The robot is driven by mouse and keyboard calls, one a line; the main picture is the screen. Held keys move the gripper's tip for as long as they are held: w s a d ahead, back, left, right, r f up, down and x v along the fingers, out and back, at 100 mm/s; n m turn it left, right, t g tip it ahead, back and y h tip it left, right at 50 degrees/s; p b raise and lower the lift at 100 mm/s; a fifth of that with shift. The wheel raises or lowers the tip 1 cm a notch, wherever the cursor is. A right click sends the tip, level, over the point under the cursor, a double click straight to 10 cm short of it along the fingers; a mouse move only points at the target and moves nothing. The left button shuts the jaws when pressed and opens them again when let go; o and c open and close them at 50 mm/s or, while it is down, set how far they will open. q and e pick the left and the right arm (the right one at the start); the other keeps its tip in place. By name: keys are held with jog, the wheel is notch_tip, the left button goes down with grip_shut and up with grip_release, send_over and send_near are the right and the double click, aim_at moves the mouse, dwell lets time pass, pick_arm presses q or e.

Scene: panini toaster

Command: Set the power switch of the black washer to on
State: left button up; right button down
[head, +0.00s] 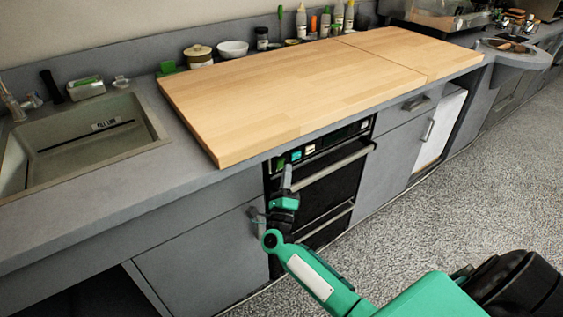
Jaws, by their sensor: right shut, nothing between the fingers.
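The black washer (325,194) is built in under the counter, below the wooden board. Its control strip (335,138) runs along the top of its front, with small lit coloured buttons at the left end. A light handle bar (335,165) crosses the front below the strip. I cannot make out which control is the power switch. My right gripper (287,172) is shut and empty, pointing up in front of the left part of the washer, just below the buttons. I cannot tell whether its tips touch the front. My left gripper is not in view.
A sink (80,145) is at the left. Grey cabinets (200,250) flank the washer. Bowls and bottles stand along the wall. The speckled floor (480,190) at the right is clear.

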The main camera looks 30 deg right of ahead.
jog(key=shift+w, duration=0.2)
dwell(0.4)
jog(key=shift+w+r, duration=0.1)
jog(key=shift+w, duration=0.15)
jog(key=shift+b, duration=0.3)
jog(key=shift+w+r, duration=0.4)
jog(key=shift+r, duration=0.3)
dwell(0.9)
jog(key=shift+s+f, duration=0.2)
jog(key=shift+f, duration=0.1)
jog(key=shift+s+d+f, duration=0.1)
jog(key=shift+s+f, duration=0.15)
jog(key=shift+s, duration=0.6)
jog(key=shift+s+f, duration=0.25)
jog(key=shift+s, duration=0.55)
jog(key=shift+s+d+f, duration=0.1)
jog(key=shift+s+f, duration=0.15)
jog(key=shift+s, duration=0.6)
